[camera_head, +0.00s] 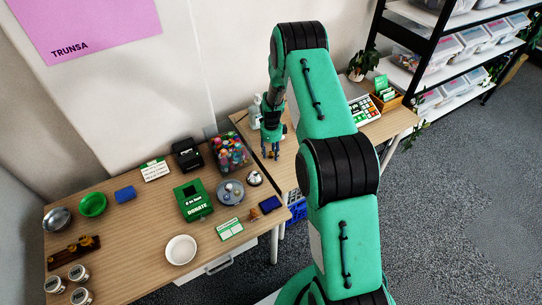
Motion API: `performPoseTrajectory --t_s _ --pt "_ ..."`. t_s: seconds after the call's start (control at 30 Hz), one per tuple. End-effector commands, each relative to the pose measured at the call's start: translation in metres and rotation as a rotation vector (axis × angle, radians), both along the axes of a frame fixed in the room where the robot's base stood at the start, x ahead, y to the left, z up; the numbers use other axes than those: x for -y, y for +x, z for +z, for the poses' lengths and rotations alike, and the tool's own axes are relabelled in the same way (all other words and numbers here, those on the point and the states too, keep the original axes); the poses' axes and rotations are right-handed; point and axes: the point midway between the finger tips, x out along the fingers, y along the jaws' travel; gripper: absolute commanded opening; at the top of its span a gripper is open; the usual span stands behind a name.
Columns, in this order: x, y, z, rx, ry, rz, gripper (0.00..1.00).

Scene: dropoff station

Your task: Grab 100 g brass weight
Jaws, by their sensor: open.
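A dark wooden block with small brass-coloured pieces (74,253) lies at the left end of the near table. The pieces look like brass weights, but they are too small to read a 100 g mark. My gripper (270,156) points down near the seam between the two tables, just right of the bin of colourful items. It is open, and I see nothing held between its fingers. It is far to the right of the wooden block and apart from it. My arm hides part of the right table.
A silver bowl (57,220), a green bowl (93,205), a white plate (181,249), several jars (78,273), a green donation box (193,200), a bin of colourful items (229,153) and a round grey dish (230,192) stand on the near table (135,230). Its middle left is clear.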

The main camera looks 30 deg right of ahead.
Motion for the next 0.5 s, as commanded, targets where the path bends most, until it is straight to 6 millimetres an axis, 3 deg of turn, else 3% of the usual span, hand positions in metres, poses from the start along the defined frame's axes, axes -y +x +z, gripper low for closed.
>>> performPoseTrajectory --t_s 0.23,0.43,0.5 --pt "0.0000 -0.0001 0.0000 0.000 0.000 0.000 0.41" --pt "0.0000 -0.0001 0.0000 0.000 0.000 0.000 0.01" --pt "0.0000 -0.0001 0.0000 0.000 0.000 0.000 0.00"
